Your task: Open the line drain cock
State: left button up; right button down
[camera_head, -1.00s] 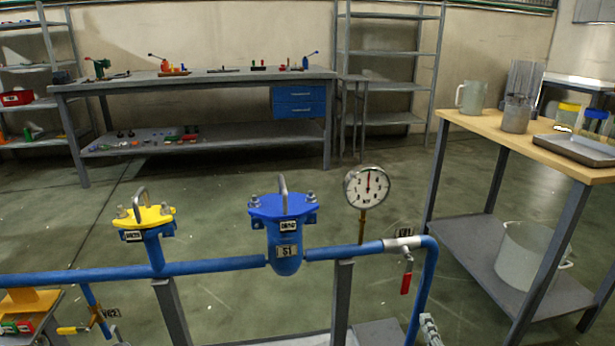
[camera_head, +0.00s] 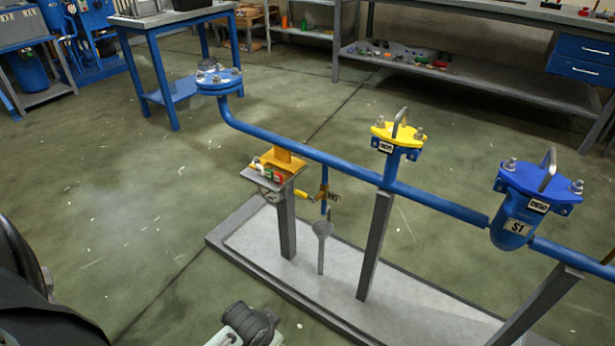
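The blue pipe line (camera_head: 325,158) runs across the view on grey posts. A short branch (camera_head: 324,181) drops from it and carries a valve with a yellow lever (camera_head: 301,195) and a small tag that seems to read V02. The lever sticks out to the left, roughly crosswise to the branch. Neither gripper's fingers show; a grey and black part of mine is at the bottom edge.
A small shelf (camera_head: 270,178) with coloured items stands left of the valve. The grey base plate (camera_head: 415,300) lies under the posts. The floor to the left is open.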

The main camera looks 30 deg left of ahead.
aim_at(297, 191)
jog(key=j+u, duration=0.1)
jog(key=u, duration=0.35)
jog(key=j+u, duration=0.1)
jog(key=u, duration=0.4)
jog(key=z, duration=0.25)
jog(key=k+j, duration=0.05)
